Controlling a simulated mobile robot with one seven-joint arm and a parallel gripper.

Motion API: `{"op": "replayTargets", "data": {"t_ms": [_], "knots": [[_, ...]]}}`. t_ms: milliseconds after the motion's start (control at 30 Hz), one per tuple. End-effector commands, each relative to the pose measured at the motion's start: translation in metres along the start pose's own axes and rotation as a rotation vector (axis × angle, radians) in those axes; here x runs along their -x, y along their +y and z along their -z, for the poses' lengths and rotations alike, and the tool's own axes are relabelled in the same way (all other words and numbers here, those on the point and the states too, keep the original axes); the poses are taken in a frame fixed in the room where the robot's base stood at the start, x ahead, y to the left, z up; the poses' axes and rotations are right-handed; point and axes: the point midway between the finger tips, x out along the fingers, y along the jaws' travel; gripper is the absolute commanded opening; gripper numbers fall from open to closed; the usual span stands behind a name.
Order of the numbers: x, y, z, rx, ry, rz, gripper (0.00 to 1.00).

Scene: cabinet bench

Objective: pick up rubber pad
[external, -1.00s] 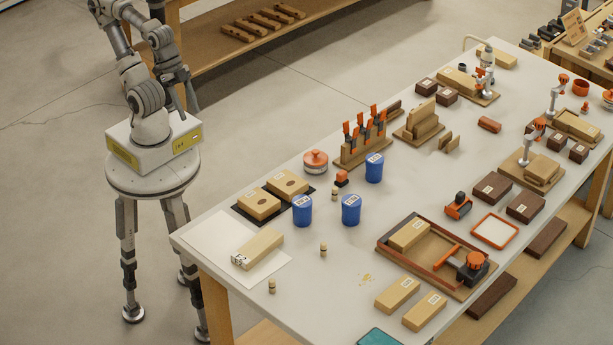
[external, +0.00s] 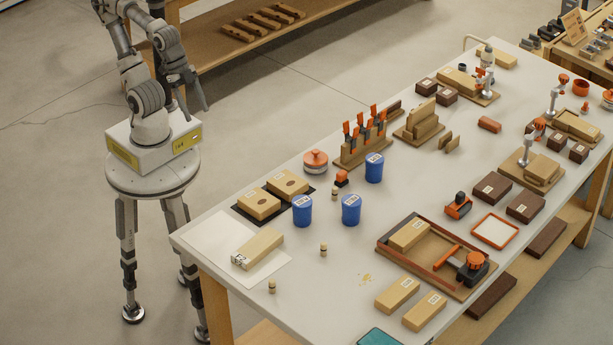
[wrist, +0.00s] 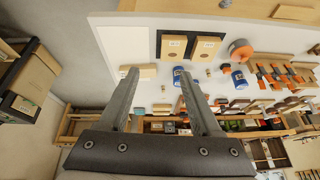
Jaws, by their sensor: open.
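No object is clearly marked as the rubber pad. A thin black sheet (external: 240,211) lies under two tan blocks (external: 259,203) near the table's left end in the external view; it also shows in the wrist view (wrist: 190,48). A teal flat piece (external: 379,338) is cut off at the bottom edge of the external view. My gripper (external: 196,102) is above the floor, left of the table and well apart from everything on it. In the wrist view my gripper (wrist: 156,76) is open, with nothing between its fingers.
The table (external: 385,210) is crowded with blue cups (external: 351,210), a clamp rack (external: 365,145), a framed tray (external: 395,257) and dark brown blocks (external: 491,188). A white sheet (external: 213,240) covers its left end. A wooden shelf (external: 250,45) stands behind. Floor is clear between.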

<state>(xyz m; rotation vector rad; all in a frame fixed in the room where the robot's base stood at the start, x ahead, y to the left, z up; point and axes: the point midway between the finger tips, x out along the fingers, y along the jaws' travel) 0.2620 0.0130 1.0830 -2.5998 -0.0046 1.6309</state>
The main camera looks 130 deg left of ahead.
Motion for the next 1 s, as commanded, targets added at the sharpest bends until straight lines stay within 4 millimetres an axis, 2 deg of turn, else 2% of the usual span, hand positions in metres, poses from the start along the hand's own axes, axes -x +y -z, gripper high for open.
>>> {"op": "replayTargets", "data": {"t_ms": [267,467,700,1000], "knots": [[-0.04,-0.051,0.045,-0.214,-0.168,0.127,0.65],[-0.077,-0.091,0.073,-0.389,-0.303,0.218,0.65],[-0.132,-0.139,0.102,-0.617,-0.482,0.316,0.65],[-0.208,-0.197,0.127,-0.931,-0.731,0.422,0.65]]}}
